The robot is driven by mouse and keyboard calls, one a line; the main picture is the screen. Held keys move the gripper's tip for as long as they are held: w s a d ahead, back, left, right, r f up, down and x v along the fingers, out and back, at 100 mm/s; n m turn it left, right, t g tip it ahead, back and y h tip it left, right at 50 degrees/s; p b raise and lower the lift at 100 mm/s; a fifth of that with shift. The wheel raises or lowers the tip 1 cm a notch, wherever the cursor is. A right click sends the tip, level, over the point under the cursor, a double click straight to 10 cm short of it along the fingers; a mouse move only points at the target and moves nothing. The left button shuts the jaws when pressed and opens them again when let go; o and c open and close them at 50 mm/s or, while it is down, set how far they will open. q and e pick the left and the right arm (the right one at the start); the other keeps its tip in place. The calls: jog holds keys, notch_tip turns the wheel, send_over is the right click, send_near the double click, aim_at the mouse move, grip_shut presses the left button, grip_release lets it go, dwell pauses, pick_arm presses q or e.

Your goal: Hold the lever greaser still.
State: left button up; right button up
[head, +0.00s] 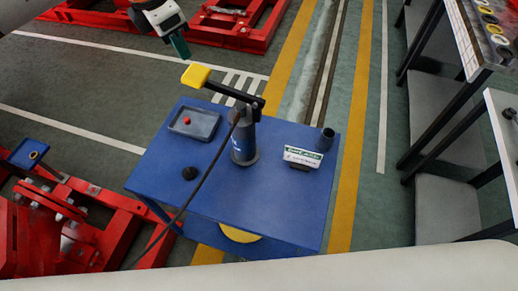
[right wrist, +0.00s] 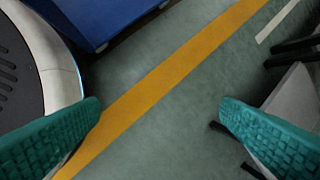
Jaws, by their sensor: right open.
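The lever greaser (head: 243,148) stands upright on a blue table (head: 285,205). It has a dark blue-grey cylinder, a black lever on top and a yellow grip (head: 195,76) at the lever's upper left end. A black hose runs from it down to the lower left. My left gripper (head: 180,47) is above and a little left of the yellow grip, apart from it. Only a teal finger shows clearly, so its opening cannot be judged. My right gripper (right wrist: 160,108) is open and empty, its two teal fingers wide apart over the floor. The greaser is not in the right wrist view.
On the table are a grey tray (head: 194,122) with a red knob, a black round knob (head: 190,173), a small labelled box (head: 302,158) and a dark cup (head: 326,139). Red metal frames (head: 60,225) stand at left. Workbenches stand at right. Green floor with yellow stripes lies between.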

jog(key=w+d+r+n+t, duration=0.3)
jog(key=w+d+r+n, duration=0.1)
jog(key=w+d+r, duration=0.6)
jog(key=w+r+n+t, duration=0.3)
jog(key=w+r+n, duration=0.3)
jog(key=w+r, duration=0.65)
jog(key=w+a+r+n+t+y, duration=0.1)
jog(key=w+a+r+t+y, duration=0.25)
jog(key=w+a+r, duration=0.45)
jog(key=w+a+r+n+t+y, duration=0.2)
jog(key=w+a+r+y, duration=0.4)
jog(key=r, duration=0.5)
jog(key=m+t+h, duration=0.2)
jog(key=m, duration=1.2)
send_near(240, 122)
notch_tip(240, 122, down, 4)
jog(key=w, duration=0.3)
jog(key=shift+g+y, duration=0.25)
jog(key=x, duration=1.1)
jog(key=shift+d+f, duration=0.2)
jog(key=shift+d, duration=0.1)
jog(key=shift+c, duration=0.5)
